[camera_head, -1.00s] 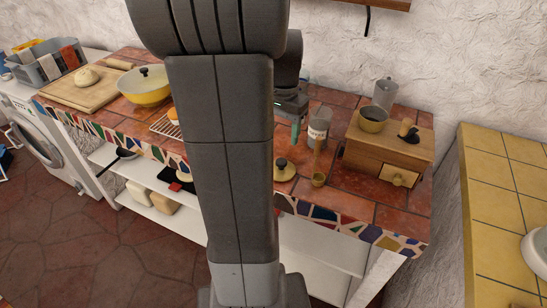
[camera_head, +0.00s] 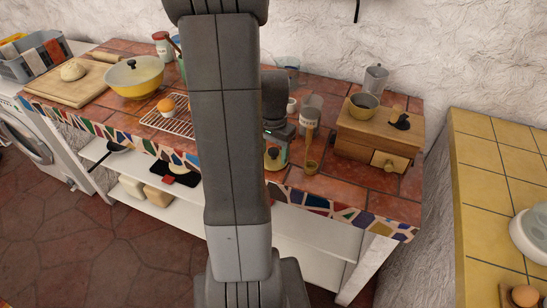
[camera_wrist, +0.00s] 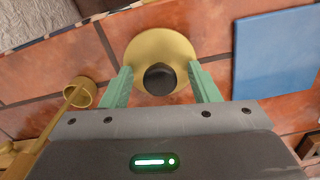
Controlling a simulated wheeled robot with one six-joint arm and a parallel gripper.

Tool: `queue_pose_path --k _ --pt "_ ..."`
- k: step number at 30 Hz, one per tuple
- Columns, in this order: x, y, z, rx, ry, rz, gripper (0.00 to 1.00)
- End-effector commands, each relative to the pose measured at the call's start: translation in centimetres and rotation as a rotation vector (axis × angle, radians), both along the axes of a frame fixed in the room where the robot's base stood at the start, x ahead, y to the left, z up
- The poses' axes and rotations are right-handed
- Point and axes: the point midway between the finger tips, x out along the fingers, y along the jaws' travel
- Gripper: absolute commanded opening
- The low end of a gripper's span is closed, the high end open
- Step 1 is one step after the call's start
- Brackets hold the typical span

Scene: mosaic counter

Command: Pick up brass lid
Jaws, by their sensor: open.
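The brass lid (camera_wrist: 160,48) is a round, gold-coloured disc with a black knob (camera_wrist: 160,79) on the red tiled counter. In the head view the lid (camera_head: 274,160) sits near the counter's front edge, partly hidden by my arm and gripper. My gripper (camera_wrist: 162,85) is open. In the wrist view its two green fingers stand on either side of the knob, over the lid's near part, with gaps between them and the knob. Nothing is held.
A brass ladle (camera_wrist: 80,93) lies left of the lid in the wrist view, and a blue flat item (camera_wrist: 277,55) lies right. In the head view a wooden box (camera_head: 379,137) stands to the right, a wire rack (camera_head: 168,124) with a round orange item left.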

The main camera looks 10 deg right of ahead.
Motion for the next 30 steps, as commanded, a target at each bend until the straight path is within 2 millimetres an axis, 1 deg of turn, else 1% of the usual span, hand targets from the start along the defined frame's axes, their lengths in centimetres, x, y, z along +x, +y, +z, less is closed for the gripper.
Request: queue_pose_path --k 5,8,12,13,20,23,26,30 --pt "0.0 0.0 0.0 0.0 0.0 0.0 0.55" --pt "0.0 0.0 0.0 0.0 0.0 0.0 0.38" --pt "0.0 0.0 0.0 -0.001 -0.001 0.0 0.1" --pt "0.0 0.0 0.0 -0.001 -0.001 0.0 0.07" --pt "0.0 0.0 0.1 0.0 -0.001 0.0 0.07" --pt "0.1 0.0 0.6 -0.001 -0.004 0.0 0.07" --pt "0.1 0.0 1.9 -0.001 -0.006 0.0 0.07" --pt "0.1 0.0 4.7 -0.001 -0.007 0.0 0.07"
